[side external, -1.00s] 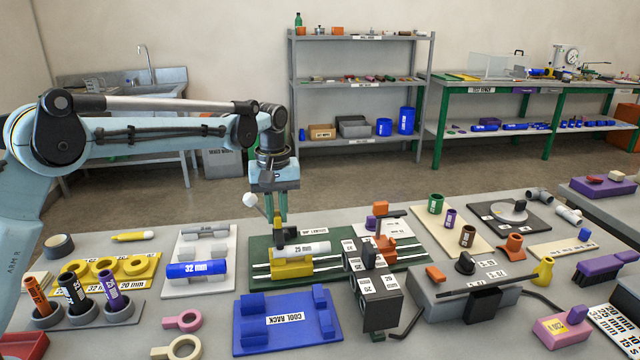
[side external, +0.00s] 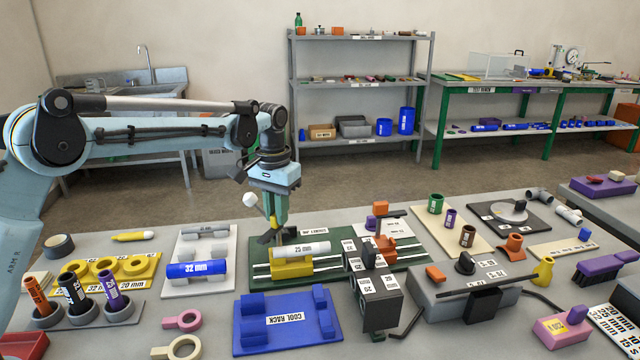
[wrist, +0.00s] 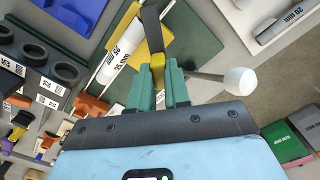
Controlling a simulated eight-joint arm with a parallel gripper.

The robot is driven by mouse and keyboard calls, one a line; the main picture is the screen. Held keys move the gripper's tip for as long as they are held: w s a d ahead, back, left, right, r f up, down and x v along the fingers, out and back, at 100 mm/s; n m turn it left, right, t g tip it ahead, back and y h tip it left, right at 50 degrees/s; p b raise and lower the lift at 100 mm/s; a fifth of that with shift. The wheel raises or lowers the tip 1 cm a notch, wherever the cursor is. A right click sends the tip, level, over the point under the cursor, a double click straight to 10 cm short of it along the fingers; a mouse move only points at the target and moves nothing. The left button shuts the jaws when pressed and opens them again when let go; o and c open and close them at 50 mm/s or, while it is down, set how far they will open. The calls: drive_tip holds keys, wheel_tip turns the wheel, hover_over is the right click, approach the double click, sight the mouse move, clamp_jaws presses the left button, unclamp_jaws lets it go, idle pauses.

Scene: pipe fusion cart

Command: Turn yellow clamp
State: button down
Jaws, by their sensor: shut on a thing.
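The yellow clamp (side external: 292,269) sits on the dark green board (side external: 370,267), with a white 25 mm pipe (side external: 300,249) lying across its top. My gripper (side external: 273,224) is at the clamp's left end, above the board. In the wrist view its green fingers (wrist: 157,92) are shut on a small yellow handle piece (wrist: 157,68). A dark bar (wrist: 151,28) runs from this piece over the yellow block. The white pipe (wrist: 118,62) lies just left of the fingers there. The dark bar also shows under the fingers in the side view (side external: 268,238).
A white ball knob (side external: 250,199) on a rod stands close left of my gripper. Dark blocks with size labels (side external: 375,285) stand right of the clamp. The blue cool rack (side external: 287,320) lies in front, and a grey rack with a blue 32 mm pipe (side external: 196,269) is at left.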

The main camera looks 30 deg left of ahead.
drive_tip(key=m, duration=0.5)
drive_tip(key=shift+m, duration=2.5)
drive_tip(key=c, duration=1.1)
unclamp_jaws()
drive_tip(key=shift+r, duration=0.15)
wheel_tip(320, 180, up, 12)
drive_tip(key=shift+f, duration=0.1)
drive_tip(key=shift+s, duration=0.1)
